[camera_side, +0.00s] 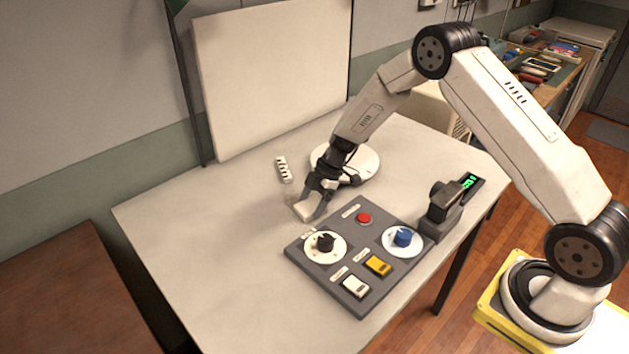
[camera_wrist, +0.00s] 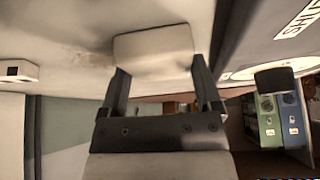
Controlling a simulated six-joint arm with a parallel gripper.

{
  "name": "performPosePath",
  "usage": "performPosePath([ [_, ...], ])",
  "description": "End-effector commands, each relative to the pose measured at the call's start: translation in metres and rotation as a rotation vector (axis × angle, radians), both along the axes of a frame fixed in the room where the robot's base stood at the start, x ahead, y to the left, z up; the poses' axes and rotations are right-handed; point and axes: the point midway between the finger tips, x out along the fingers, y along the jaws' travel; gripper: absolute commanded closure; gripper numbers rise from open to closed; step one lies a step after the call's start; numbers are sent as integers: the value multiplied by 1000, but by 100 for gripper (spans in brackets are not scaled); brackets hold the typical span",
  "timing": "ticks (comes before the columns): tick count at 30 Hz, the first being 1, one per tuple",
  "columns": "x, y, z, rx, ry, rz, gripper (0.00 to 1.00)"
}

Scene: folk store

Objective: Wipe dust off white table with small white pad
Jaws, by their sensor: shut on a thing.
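The white table (camera_side: 190,240) has a pale work surface. My gripper (camera_side: 318,202) is low over the middle of the table and shut on the small white pad (camera_side: 304,211). In the wrist view the pad (camera_wrist: 153,48) sits between the two dark fingers of my gripper (camera_wrist: 158,72), against or just above the tabletop; I cannot tell if it touches. A faint brownish dust patch (camera_wrist: 82,62) lies left of the pad in the wrist view. In the side view a faint smudge (camera_side: 290,198) shows just beside the pad, partly hard to make out.
A grey control panel (camera_side: 318,272) with knobs, switches and a red button (camera_side: 364,218) stands close in front of the pad. A white round plate (camera_side: 368,163), a small white strip (camera_side: 283,169) and a dark device (camera_side: 440,208) are nearby. The table's left side is clear.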

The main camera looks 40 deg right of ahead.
Motion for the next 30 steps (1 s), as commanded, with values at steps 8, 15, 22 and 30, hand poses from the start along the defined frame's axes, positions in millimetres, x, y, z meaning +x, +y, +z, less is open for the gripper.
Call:
performPosePath([
  [8,14,0,-1,-1,-2,0,66],
  [15,29,0,-1,-3,-3,-1,66],
  [22,35,0,0,-1,-2,-1,66],
  [30,39,0,-1,-1,-1,0,66],
])
